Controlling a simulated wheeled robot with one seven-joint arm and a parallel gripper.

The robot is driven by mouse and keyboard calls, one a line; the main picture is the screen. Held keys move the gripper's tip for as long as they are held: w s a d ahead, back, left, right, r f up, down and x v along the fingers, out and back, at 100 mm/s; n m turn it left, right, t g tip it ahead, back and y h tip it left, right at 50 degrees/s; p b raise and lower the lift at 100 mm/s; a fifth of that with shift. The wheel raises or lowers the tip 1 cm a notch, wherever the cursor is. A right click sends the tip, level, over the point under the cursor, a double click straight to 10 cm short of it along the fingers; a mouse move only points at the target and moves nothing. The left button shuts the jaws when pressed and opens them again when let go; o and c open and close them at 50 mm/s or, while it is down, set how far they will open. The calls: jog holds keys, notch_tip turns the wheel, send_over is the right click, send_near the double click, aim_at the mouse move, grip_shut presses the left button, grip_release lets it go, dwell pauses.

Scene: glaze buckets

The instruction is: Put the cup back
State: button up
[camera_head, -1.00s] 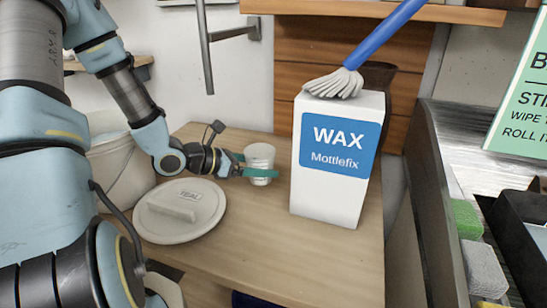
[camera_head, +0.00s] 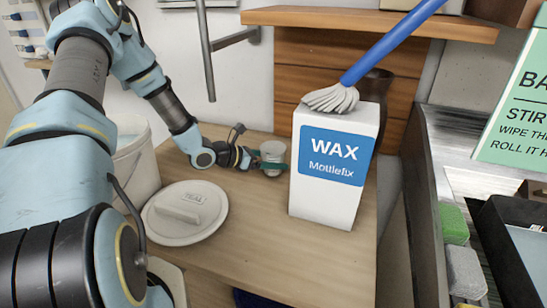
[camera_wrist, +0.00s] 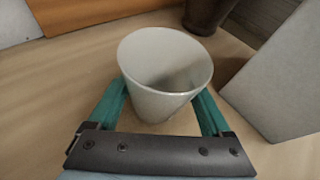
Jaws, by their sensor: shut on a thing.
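The cup (camera_head: 272,152) is small, white and upright at the back of the wooden table, just left of the wax box. It also shows in the wrist view (camera_wrist: 163,75), open at the top and apparently empty. My gripper (camera_head: 270,165) reaches it from the left, with its green fingers on both sides of the cup. In the wrist view my gripper (camera_wrist: 163,108) is shut on the cup's lower part. The cup's base is at or very near the table top; I cannot tell whether it touches.
A white wax box (camera_head: 333,166) stands close to the right of the cup, with a blue-handled mop (camera_head: 333,98) on top. A dark vase (camera_head: 374,88) is behind it. A round lid marked TEAL (camera_head: 185,213) lies in front, beside a white bucket (camera_head: 137,160). The table's front (camera_head: 250,255) is clear.

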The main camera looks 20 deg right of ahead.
jog(key=shift+f, duration=0.1)
jog(key=shift+f+b, duration=0.15)
jog(key=shift+b, duration=0.15)
jog(key=o, duration=1.6)
